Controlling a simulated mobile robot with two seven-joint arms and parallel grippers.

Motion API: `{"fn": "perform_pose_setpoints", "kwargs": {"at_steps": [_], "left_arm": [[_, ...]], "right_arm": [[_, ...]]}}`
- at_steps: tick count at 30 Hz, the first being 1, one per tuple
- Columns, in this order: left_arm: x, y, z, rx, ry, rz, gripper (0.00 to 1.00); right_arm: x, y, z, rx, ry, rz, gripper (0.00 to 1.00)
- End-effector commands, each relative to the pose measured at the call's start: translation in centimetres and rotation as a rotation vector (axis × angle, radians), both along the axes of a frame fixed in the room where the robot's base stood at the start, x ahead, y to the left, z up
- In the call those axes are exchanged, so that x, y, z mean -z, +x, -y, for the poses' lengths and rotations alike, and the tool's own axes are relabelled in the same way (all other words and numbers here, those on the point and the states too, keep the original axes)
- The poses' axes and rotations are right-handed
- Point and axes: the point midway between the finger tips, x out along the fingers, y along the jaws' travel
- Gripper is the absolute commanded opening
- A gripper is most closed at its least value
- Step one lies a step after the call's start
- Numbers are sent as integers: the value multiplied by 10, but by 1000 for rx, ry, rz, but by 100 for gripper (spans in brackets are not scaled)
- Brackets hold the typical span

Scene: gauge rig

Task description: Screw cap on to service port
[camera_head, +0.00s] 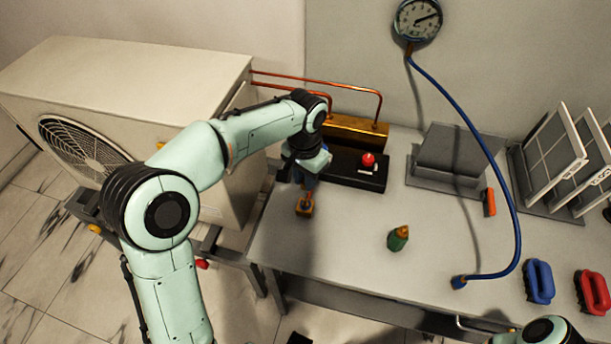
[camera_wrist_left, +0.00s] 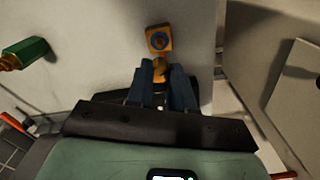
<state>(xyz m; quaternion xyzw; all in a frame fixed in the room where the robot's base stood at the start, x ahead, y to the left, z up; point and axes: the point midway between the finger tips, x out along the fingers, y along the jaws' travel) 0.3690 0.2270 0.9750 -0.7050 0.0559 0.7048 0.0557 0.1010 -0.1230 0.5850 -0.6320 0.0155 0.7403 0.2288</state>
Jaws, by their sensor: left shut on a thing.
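My left gripper (camera_head: 306,178) reaches down over the left end of the bench, partly hidden by its own wrist. In the left wrist view its blue fingers (camera_wrist_left: 160,72) are shut on a small brass-coloured piece, which looks like the cap (camera_wrist_left: 160,66). I cannot tell whether the held piece touches the block. I cannot clearly make out the service port. My right gripper is not in view.
A black box with a red button (camera_head: 368,160) stands behind the gripper, near a brass bar (camera_head: 355,132) and copper pipes. A blue hose (camera_head: 508,190) runs from the gauge (camera_head: 418,20) to the bench. Blue and red handles (camera_head: 540,282) lie right.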

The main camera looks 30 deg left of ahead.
Motion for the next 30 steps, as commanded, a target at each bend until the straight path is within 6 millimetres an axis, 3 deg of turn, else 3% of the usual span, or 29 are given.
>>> {"fn": "perform_pose_setpoints", "kwargs": {"at_steps": [7, 22, 30], "left_arm": [[-1, 0, 0, 3, 0, 0, 0], [43, 0, 0, 2, 0, -1, 0], [52, 0, 0, 2, 0, 0, 0]], "right_arm": [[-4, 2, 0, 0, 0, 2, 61], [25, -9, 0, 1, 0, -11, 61], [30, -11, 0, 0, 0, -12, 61]]}}
